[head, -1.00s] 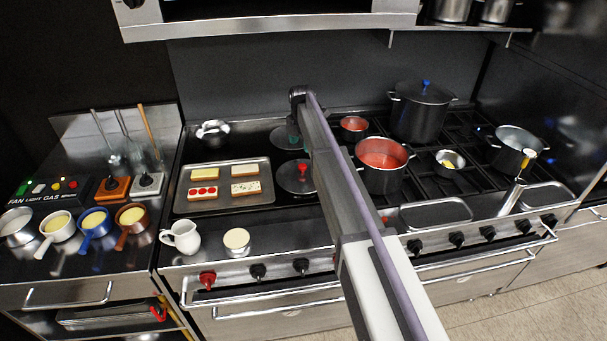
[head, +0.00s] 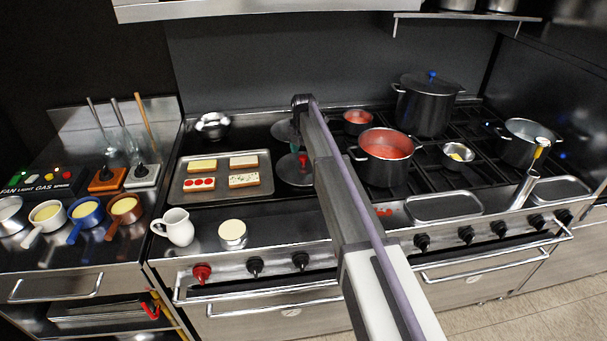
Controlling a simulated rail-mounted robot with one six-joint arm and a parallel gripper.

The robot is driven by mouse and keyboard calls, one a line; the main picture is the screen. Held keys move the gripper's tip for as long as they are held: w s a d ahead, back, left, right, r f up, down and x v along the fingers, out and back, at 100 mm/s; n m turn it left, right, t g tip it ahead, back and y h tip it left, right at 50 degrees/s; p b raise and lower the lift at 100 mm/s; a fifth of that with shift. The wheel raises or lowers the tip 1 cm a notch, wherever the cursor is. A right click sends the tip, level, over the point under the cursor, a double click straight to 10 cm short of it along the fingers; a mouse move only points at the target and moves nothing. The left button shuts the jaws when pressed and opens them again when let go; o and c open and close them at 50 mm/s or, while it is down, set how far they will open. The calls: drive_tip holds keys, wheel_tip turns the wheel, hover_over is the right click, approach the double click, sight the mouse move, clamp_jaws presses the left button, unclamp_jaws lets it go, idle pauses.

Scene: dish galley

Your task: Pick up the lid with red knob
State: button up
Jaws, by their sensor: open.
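The lid with the red knob (head: 291,174) lies flat on the dark cooktop, just right of the tray of toasts. It is dark and round, and its red knob shows beside my arm, which covers the lid's right edge. My gripper (head: 302,103) is at the far end of my arm, above and behind the lid in the picture. It is small and dark here. It is open, and nothing shows held in it. A second dark lid (head: 281,130) lies behind the red-knobbed one, partly hidden by my gripper and arm.
A metal tray (head: 226,198) with several topped slices is at left. A pot of red sauce (head: 384,173) stands close to the right, with a smaller red-filled pot (head: 358,124) behind. A tall lidded pot (head: 424,112) stands farther right. A white jug (head: 177,229) is at the front.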

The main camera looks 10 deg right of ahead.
sight(303, 157)
wheel_tip(303, 157, down, 4)
drive_tip(key=shift+a+r+b, duration=0.1)
drive_tip(key=shift+r+b, duration=0.05)
drive_tip(key=shift+b, duration=0.85)
drive_tip(key=shift+r, duration=0.3)
drive_tip(key=c, duration=1.2)
